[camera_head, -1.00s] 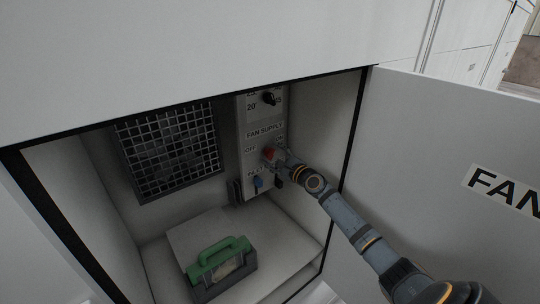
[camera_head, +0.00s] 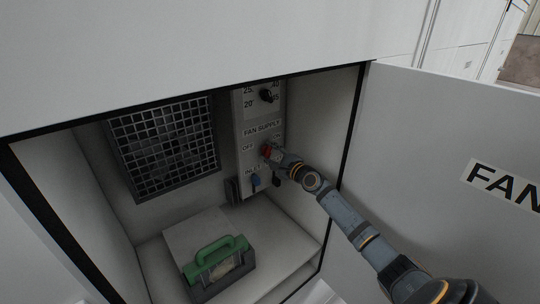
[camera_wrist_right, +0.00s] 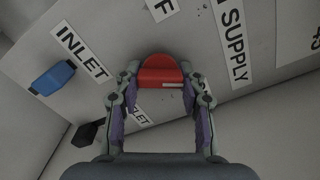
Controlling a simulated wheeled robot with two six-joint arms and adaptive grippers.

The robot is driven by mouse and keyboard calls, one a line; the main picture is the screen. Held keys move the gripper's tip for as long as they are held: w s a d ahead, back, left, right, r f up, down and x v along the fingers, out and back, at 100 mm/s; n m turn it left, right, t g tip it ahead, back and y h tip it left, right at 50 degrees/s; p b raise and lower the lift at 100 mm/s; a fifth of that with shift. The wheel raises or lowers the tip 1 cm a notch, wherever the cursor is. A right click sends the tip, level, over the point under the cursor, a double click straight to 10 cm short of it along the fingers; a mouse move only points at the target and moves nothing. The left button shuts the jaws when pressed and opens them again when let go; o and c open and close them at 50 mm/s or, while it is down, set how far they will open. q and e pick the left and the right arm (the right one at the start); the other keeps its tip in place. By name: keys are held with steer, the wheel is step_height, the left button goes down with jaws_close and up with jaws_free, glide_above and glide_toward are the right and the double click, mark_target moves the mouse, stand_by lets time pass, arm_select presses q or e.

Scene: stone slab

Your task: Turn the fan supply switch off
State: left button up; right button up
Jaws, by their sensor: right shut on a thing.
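The fan supply switch (camera_head: 266,150) is a red knob on the grey control panel, below the "FAN SUPPLY" label (camera_head: 262,130) and right of "OFF". In the right wrist view the red knob (camera_wrist_right: 161,72) sits between the fingertips, with a white mark on its face. My right gripper (camera_head: 272,154) reaches into the cabinet and is shut on the red knob; it also shows in the right wrist view (camera_wrist_right: 160,88). The gripper hides part of the knob and the panel's right side. My left gripper is not in view.
A blue inlet handle (camera_head: 255,181) and a black handle (camera_head: 276,180) sit just below. A black dial (camera_head: 267,96) is above. A green-handled box (camera_head: 218,268) stands on the cabinet floor. The open door (camera_head: 450,130) bounds the right side.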

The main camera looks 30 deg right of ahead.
steer(key=n+b, duration=0.1)
steer(key=n, duration=0.2)
steer(key=shift+f+n+b, duration=0.15)
steer(key=shift+n+b, duration=0.15)
steer(key=shift+b, duration=0.05)
steer(key=n+b, duration=0.2)
steer(key=n, duration=0.1)
steer(key=shift+n, duration=0.3)
steer(key=n+b, duration=0.2)
steer(key=n, duration=0.1)
steer(key=shift+r+n+b, duration=0.15)
steer(key=shift+n+b, duration=0.35)
steer(key=shift+n, duration=0.35)
steer(key=shift+r+n+b, duration=0.15)
steer(key=shift+n+b, duration=0.35)
steer(key=shift+n, duration=0.35)
steer(key=o, duration=1.2)
steer(key=shift+c, duration=0.2)
steer(key=shift+r, duration=0.1)
